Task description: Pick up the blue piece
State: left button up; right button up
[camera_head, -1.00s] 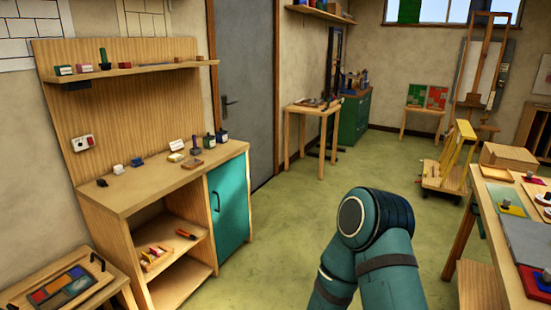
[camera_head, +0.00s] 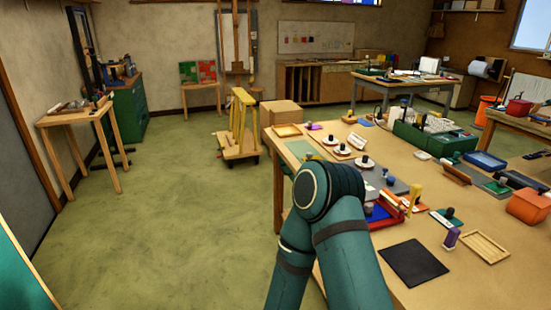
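Several blue things show, and I cannot tell which is the blue piece. A small flat blue item (camera_head: 366,122) lies at the far edge of the large wooden table (camera_head: 470,205). A blue patch beside red (camera_head: 378,213) shows just right of my arm, partly hidden by it. A blue tray (camera_head: 485,160) lies farther right. The bent joint of one of my teal arms rises in the lower middle and covers part of the near table. Neither gripper is in view.
The table holds a green toolbox (camera_head: 433,138), several knobbed discs (camera_head: 342,150), an orange bin (camera_head: 528,206), a black mat (camera_head: 413,262) and a wooden tray (camera_head: 485,247). A wheeled yellow rack (camera_head: 238,130) and a cardboard box (camera_head: 280,113) stand beyond. The green floor at left is clear.

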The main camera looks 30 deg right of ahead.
aim_at(373, 212)
jog(key=i+z, duration=0.2)
jog(key=z, duration=0.25)
jog(key=i+j+z, duration=0.2)
jog(key=z, duration=0.25)
jog(key=i+j+z, duration=0.2)
jog(key=z, duration=0.25)
jog(key=i+j+z, duration=0.2)
jog(key=z, duration=0.25)
jog(key=i+j+z, duration=0.15)
jog(key=z, duration=0.25)
jog(key=i+j+z, duration=0.1)
jog(key=j+z, duration=0.55)
jog(key=z, duration=0.2)
jog(key=i+j+z, duration=0.1)
jog(key=j+z, duration=0.35)
jog(key=l, duration=0.1)
